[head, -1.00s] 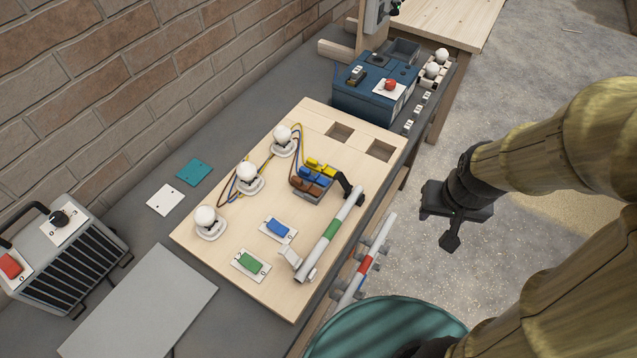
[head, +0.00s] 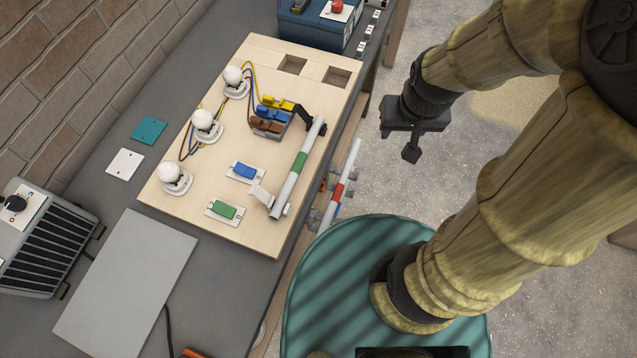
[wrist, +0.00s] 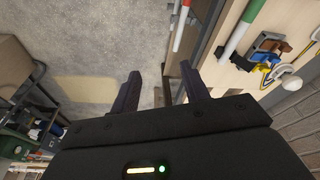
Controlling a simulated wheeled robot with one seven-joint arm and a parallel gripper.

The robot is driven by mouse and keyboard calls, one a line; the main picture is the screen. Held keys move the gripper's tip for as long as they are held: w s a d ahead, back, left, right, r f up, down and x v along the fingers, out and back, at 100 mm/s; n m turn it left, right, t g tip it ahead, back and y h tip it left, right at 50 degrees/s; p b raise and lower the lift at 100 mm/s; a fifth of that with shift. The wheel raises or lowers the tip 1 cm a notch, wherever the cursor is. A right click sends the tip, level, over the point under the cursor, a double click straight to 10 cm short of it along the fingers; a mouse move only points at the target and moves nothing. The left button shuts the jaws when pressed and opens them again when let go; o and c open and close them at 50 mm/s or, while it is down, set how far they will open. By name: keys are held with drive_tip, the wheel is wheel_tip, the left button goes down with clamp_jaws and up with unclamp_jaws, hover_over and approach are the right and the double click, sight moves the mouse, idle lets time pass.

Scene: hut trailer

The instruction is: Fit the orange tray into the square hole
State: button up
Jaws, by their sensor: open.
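No orange tray can be made out for certain. A small orange piece (head: 192,353) is cut off by the bottom edge of the head view, and I cannot tell what it is. The pale wooden board (head: 225,130) on the bench has two squarish holes near its far end, a left hole (head: 292,65) and a right hole (head: 337,77). Both look empty. My gripper (head: 411,152) hangs over the floor to the right of the bench, apart from the board. In the wrist view my gripper (wrist: 162,82) is open, with nothing between its fingers.
The board carries white bulbs (head: 207,122), wires, a blue switch (head: 245,171), a green switch (head: 223,210) and a raised white-and-green bar (head: 299,162). A dark blue box (head: 315,25) stands beyond it. A grey plate (head: 125,285) and a heater (head: 40,240) lie nearer left.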

drive_tip(key=shift+r, duration=0.15)
drive_tip(key=c, duration=0.5)
drive_tip(key=p+v, duration=0.3)
drive_tip(key=w+p+v, duration=0.1)
drive_tip(key=p+v, duration=0.3)
drive_tip(key=w+p+v, duration=0.1)
drive_tip(key=p+v, duration=0.2)
drive_tip(key=p, duration=0.1)
drive_tip(key=shift+w+r, duration=0.1)
drive_tip(key=shift+r, duration=0.6)
drive_tip(key=shift+c, duration=0.3)
drive_tip(key=shift+f, duration=0.15)
